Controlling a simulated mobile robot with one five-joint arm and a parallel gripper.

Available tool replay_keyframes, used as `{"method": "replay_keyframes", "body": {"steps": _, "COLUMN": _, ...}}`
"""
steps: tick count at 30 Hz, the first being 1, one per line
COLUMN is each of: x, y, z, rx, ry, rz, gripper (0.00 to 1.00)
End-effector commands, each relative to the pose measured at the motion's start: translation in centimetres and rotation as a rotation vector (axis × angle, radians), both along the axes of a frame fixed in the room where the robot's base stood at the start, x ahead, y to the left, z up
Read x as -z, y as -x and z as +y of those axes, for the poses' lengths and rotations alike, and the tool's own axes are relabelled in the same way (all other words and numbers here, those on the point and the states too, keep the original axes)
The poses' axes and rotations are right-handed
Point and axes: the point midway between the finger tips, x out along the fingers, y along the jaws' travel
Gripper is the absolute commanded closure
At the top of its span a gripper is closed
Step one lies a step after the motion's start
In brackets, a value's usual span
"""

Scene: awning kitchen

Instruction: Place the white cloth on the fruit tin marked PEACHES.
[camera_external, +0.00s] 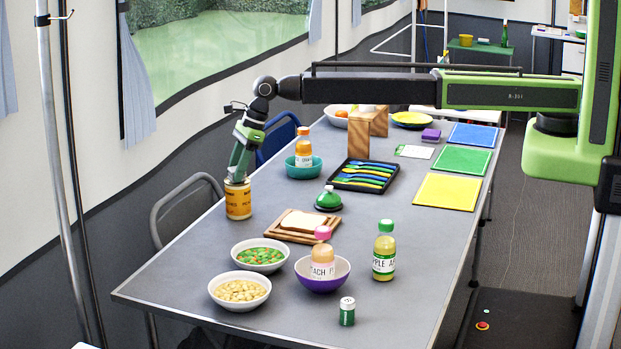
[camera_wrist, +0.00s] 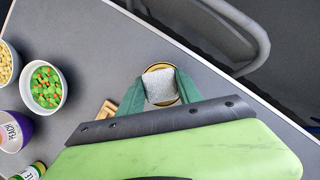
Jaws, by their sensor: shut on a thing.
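My gripper (camera_external: 237,178) points down just above the fruit tin (camera_external: 239,203), which has a yellow-orange label with print too small to read. The tin stands upright near the table's left edge. In the wrist view my gripper (camera_wrist: 160,96) has its two green fingers on either side of the white cloth (camera_wrist: 159,85), a small pale folded patch, and is shut on it. The cloth lies over the tin's opening, with the gold rim of the tin (camera_wrist: 160,67) showing around it. I cannot tell whether cloth and tin touch. The external view hides the cloth behind the fingers.
A grey chair (camera_external: 185,205) stands beside the tin at the table edge. A bread board (camera_external: 296,232), a bowl of green and orange vegetables (camera_external: 261,256) and a teal bowl (camera_external: 303,168) with a bottle are nearby. The table between tin and board is clear.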

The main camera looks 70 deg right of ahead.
Motion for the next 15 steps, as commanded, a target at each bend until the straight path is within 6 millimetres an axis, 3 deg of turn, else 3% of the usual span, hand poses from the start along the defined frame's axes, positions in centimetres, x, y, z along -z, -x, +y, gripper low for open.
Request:
{"method": "replay_keyframes", "body": {"steps": 8, "x": 0.18, "y": 0.0, "z": -0.02, "rx": 0.0, "ry": 0.0, "rz": 0.0, "gripper": 0.97}}
{"method": "replay_keyframes", "body": {"steps": 9, "x": 0.18, "y": 0.0, "z": -0.02, "rx": 0.0, "ry": 0.0, "rz": 0.0, "gripper": 0.58}}
{"method": "replay_keyframes", "body": {"steps": 14, "x": 0.05, "y": 0.0, "z": -0.02, "rx": 0.0, "ry": 0.0, "rz": 0.0, "gripper": 0.37}}
{"method": "replay_keyframes", "body": {"steps": 15, "x": 0.05, "y": 0.0, "z": -0.02, "rx": 0.0, "ry": 0.0, "rz": 0.0, "gripper": 0.37}}
